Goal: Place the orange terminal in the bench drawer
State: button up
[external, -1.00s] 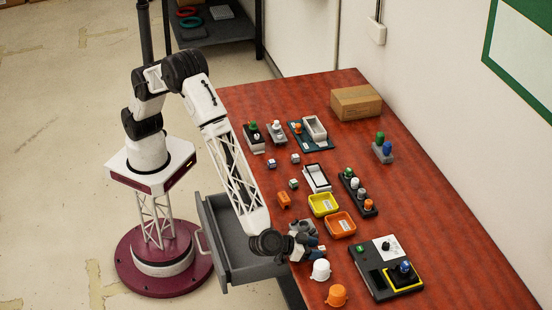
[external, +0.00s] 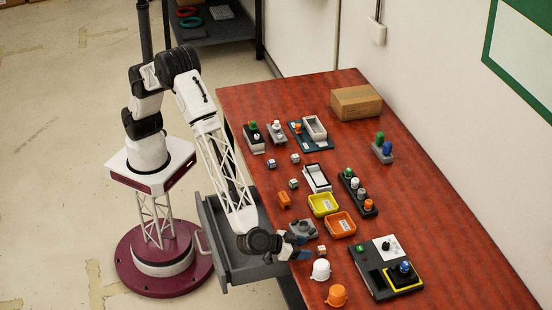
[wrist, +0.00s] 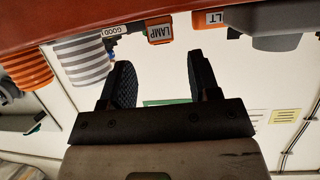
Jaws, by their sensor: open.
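A small orange block (external: 284,200), which looks like the orange terminal, lies on the red bench left of the yellow tray; my gripper is apart from it. The grey bench drawer (external: 238,258) is pulled open at the bench's left side, partly hidden by my arm. My gripper (external: 304,254) is low at the bench's left edge by the drawer. In the wrist view my gripper (wrist: 155,82) has its fingers spread, with nothing between them.
A grey holder (external: 303,230) stands just behind my gripper. A white cup (external: 320,270) and an orange cup (external: 337,295) stand in front. A yellow tray (external: 323,205), an orange tray (external: 341,225) and a black control box (external: 386,270) lie to the right.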

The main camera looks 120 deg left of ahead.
jog(key=shift+v, duration=1.8)
jog(key=shift+f, duration=0.1)
jog(key=s+a+r+m+g+h, duration=0.1)
jog(key=s+a+r+g, duration=0.3)
jog(key=s+a+r, duration=0.75)
jog(key=s+a+r+m+g+h, duration=0.1)
jog(key=s+a+r+m+g, duration=0.15)
jog(key=s+a+r, duration=0.95)
jog(key=s+a+m+h, duration=0.1)
jog(key=s+a+h, duration=0.1)
jog(key=s, duration=1)
jog(key=s+a+m+h, duration=0.2)
jog(key=s+a, duration=0.3)
jog(key=s, duration=0.8)
jog(key=s+a+m+g+h, duration=0.1)
jog(key=s+a+m+h, duration=0.1)
jog(key=s, duration=1.1)
jog(key=shift+a+f+h, duration=0.5)
jog(key=shift+a, duration=0.45)
